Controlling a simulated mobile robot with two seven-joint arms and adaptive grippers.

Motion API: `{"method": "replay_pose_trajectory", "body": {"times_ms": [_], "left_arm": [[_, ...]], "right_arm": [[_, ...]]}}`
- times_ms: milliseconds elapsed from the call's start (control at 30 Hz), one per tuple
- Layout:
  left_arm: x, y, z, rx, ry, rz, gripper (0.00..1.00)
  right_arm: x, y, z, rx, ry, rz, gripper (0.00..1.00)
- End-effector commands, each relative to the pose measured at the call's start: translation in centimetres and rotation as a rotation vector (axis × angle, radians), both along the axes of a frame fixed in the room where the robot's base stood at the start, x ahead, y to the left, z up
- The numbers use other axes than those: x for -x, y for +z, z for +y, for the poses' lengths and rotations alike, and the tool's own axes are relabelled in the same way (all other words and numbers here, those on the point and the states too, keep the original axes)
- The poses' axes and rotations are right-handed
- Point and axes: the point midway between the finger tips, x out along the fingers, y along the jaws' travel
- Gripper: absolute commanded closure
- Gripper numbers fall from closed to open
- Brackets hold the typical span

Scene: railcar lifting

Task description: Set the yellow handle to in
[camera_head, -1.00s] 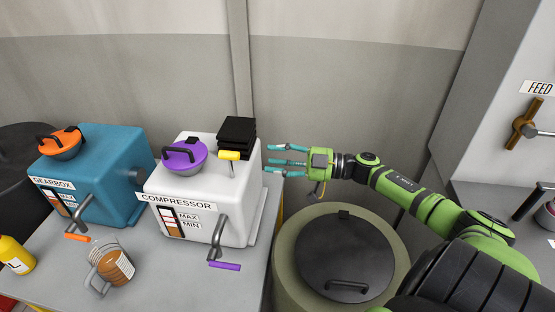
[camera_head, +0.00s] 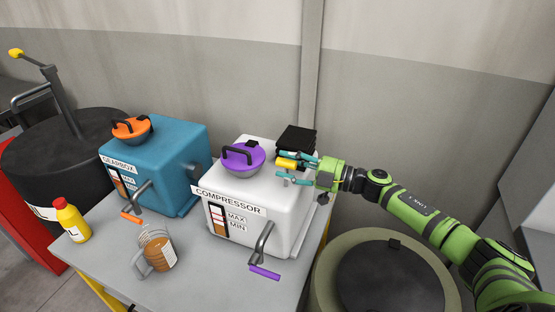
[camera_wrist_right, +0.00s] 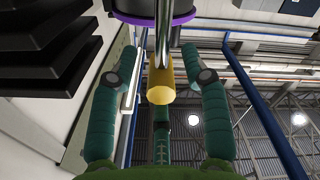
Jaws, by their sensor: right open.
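The yellow handle (camera_head: 287,163) is a short cylinder on a metal rod at the right of the white compressor's (camera_head: 262,222) top. My right gripper (camera_head: 298,168) has come in from the right, with its teal fingers at the handle. In the right wrist view the yellow handle (camera_wrist_right: 161,86) sits between the spread fingers of my right gripper (camera_wrist_right: 163,95). The gripper is open; I cannot tell whether any finger touches the handle. My left gripper is not in view.
Black stacked fins (camera_head: 296,138) stand just behind the handle. A purple lid (camera_head: 243,157) is to its left. A blue gearbox (camera_head: 165,165), a brown jug (camera_head: 157,254) and a yellow bottle (camera_head: 72,221) share the grey table (camera_head: 205,285). A dark-lidded drum (camera_head: 390,278) stands at the right.

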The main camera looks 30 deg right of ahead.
Motion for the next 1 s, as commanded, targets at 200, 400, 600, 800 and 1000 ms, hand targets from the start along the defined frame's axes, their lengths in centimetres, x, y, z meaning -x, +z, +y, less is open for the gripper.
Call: {"method": "replay_pose_trajectory", "body": {"times_ms": [200,400,600,800,1000], "left_arm": [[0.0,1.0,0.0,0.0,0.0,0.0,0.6],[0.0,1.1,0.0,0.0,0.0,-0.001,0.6],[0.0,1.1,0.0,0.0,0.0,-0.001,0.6],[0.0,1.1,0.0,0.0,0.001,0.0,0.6],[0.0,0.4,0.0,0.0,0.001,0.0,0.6]], "right_arm": [[-2.2,0.3,2.0,-0.004,-0.001,0.0,0.53],[-2.7,0.0,2.5,-0.001,0.0,0.002,0.53],[-2.7,0.0,2.5,-0.001,0.0,0.003,0.61],[-2.7,0.0,2.4,-0.002,0.001,0.002,1.0],[-2.7,-0.9,2.4,-0.002,-0.001,0.003,1.0]]}}
